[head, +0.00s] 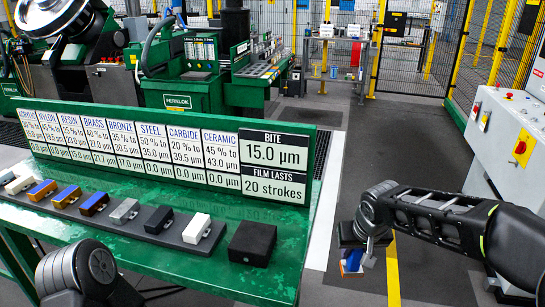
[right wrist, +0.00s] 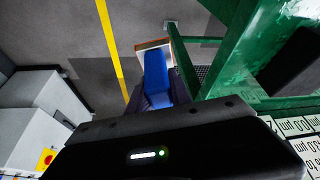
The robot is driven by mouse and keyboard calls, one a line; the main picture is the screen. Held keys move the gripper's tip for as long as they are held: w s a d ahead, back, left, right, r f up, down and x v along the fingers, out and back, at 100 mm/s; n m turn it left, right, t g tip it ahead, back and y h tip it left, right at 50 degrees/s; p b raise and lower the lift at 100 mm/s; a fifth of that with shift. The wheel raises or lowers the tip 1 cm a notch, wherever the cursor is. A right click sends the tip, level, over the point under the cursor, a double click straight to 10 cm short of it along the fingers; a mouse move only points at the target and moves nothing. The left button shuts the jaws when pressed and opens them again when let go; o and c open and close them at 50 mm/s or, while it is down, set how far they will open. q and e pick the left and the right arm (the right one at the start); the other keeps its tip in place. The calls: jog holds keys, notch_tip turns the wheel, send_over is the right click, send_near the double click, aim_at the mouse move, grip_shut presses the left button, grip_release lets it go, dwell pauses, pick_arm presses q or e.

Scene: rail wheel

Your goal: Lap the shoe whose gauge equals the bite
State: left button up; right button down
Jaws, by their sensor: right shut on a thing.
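A board (head: 175,145) has a row of white cards, among them resin, brass, bronze, steel, carbide and ceramic; their figures are too small to read surely. Its bite card (head: 273,152) says 15.0 µm, above a card saying film lasts 20 strokes. My right gripper (head: 352,258) is shut on a blue shoe (right wrist: 156,72), past the table's right edge. The left gripper is out of view.
A black block (head: 252,243) sits at the right end of the green table (head: 225,279). A white cabinet (head: 505,135) with buttons stands at right. A green Fernlok machine (head: 180,80) stands behind the board. Open grey floor with a yellow line lies under my right gripper.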

aim_at(355, 264)
dwell(0.9)
jog(key=s, duration=0.3)
jog(key=shift+s+r, duration=0.1)
jog(key=shift+s, duration=0.3)
jog(key=shift+w, duration=0.1)
